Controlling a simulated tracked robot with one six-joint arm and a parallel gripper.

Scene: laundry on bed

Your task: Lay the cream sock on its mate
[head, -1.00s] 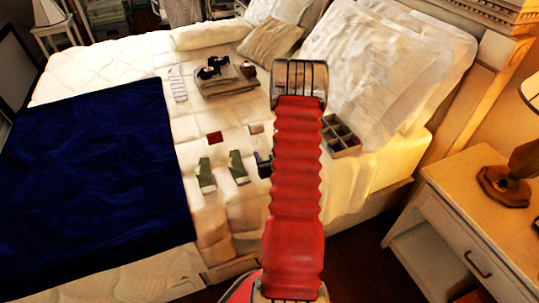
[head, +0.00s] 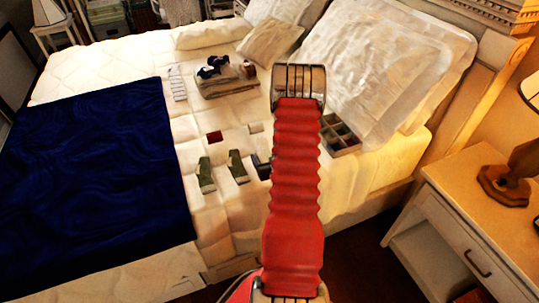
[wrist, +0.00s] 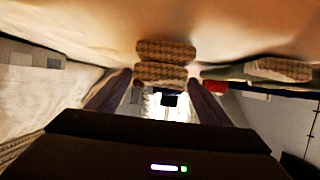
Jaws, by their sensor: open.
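In the wrist view, which looks upside down with the bed surface at the top, two cream, brown-patterned sock-like pieces lie one against the other. One piece (wrist: 165,50) is against the bed. The other piece (wrist: 160,74) is on its outer side, between the fingers of my gripper (wrist: 160,86). The fingers stand apart, and I cannot tell whether they touch it. In the head view my red arm hides the gripper and these pieces. A small pale beige piece (head: 256,127) shows left of the arm; I cannot tell what it is.
Green socks (head: 237,167), a dark red piece (head: 214,138) and a dark blue piece (head: 262,165) lie on the bed. A navy blanket (head: 95,175) covers the left.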

